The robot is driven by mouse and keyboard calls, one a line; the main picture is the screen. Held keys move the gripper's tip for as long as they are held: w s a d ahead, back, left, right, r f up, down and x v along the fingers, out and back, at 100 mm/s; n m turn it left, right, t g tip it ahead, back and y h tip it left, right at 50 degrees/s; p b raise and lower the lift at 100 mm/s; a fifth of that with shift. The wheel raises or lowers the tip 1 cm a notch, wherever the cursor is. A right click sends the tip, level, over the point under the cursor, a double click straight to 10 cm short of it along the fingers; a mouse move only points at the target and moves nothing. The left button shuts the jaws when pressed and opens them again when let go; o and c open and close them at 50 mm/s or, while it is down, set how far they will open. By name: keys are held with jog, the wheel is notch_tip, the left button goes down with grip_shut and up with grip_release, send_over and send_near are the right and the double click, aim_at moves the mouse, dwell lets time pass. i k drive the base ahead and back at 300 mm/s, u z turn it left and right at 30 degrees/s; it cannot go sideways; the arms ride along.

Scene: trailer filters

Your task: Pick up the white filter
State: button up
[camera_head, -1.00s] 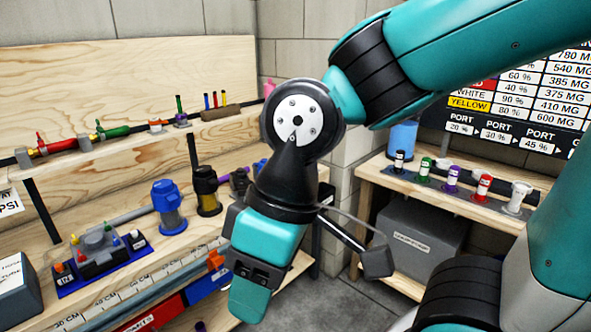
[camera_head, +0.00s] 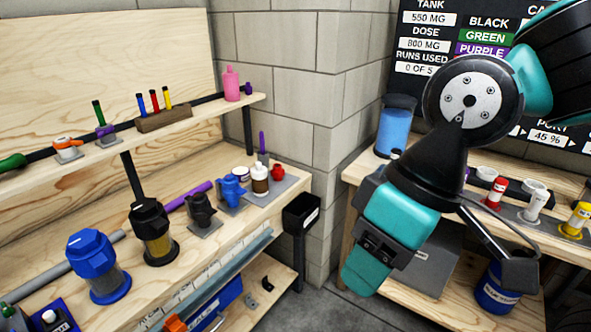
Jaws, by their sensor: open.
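The white filter (camera_head: 535,203) stands upright in the rack on the right-hand wooden bench, between a red filter (camera_head: 494,193) and a yellow filter (camera_head: 577,220). My gripper (camera_head: 362,272) hangs pointing down in front of this bench, to the left of the white filter and apart from it. It holds nothing that I can see. Its fingers overlap in this view. My arm covers the left part of the rack, so the filters there are mostly hidden.
A blue container (camera_head: 395,127) stands at the bench's back left. A grey box (camera_head: 425,268) and a blue bucket (camera_head: 495,287) sit on the lower shelf. The left workbench (camera_head: 95,215) carries blue, black and other fittings. A black bin (camera_head: 300,214) hangs at its end.

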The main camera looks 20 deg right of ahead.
aim_at(260, 175)
jog(key=z, duration=0.05)
jog(key=i, duration=0.8)
jog(key=u, duration=0.85)
jog(key=i, duration=0.4)
jog(key=u, duration=0.35)
